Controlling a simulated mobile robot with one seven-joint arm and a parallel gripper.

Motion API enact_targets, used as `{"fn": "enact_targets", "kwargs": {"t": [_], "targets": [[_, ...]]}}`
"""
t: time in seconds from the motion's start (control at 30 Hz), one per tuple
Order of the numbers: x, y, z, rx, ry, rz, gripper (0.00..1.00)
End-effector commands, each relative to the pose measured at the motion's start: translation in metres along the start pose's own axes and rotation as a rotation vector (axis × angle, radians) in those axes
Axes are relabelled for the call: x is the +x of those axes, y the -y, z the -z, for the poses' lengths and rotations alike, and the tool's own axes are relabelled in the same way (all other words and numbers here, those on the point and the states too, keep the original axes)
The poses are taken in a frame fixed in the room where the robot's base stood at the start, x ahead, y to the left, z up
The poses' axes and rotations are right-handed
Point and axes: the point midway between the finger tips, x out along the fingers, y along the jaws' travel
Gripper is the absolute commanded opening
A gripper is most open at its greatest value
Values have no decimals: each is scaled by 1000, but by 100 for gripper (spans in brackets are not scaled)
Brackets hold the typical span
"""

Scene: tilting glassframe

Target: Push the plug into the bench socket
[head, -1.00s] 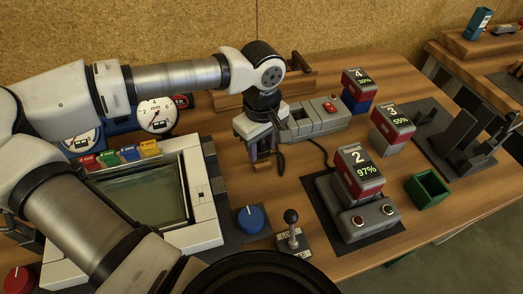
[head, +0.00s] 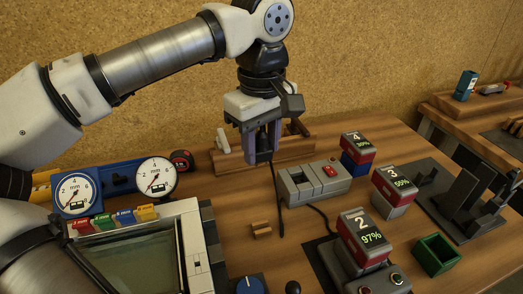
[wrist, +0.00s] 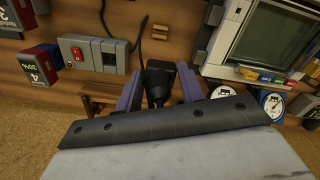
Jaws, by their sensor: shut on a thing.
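My gripper (head: 262,150) is shut on a black plug (wrist: 160,76), held between its two purple fingers, with a black cord trailing from it. In the head view the plug hangs in the air above the bench, left of the bench socket. The bench socket (head: 312,184) is a grey block with a red switch; its dark outlet (wrist: 108,57) shows in the wrist view, left of the plug. The plug and the socket are apart. The plug's pins cannot be made out.
A small wooden block (head: 261,231) sits on the bench below my gripper. A wooden rail (head: 285,152) stands behind it. Numbered battery packs, including pack 2 (head: 362,238), and a green box (head: 436,254) are to the right. Gauges (head: 75,193) and a framed glass panel (head: 130,250) are left.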

Motion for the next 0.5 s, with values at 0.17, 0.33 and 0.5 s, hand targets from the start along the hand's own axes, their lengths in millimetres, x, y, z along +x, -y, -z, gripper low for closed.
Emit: {"fn": "enact_targets", "kwargs": {"t": [0.17,0.33,0.5], "targets": [[-11,0,0,0,0,0,18],[-20,0,0,-1,0,0,18],[-28,0,0,-1,0,0,18]]}}
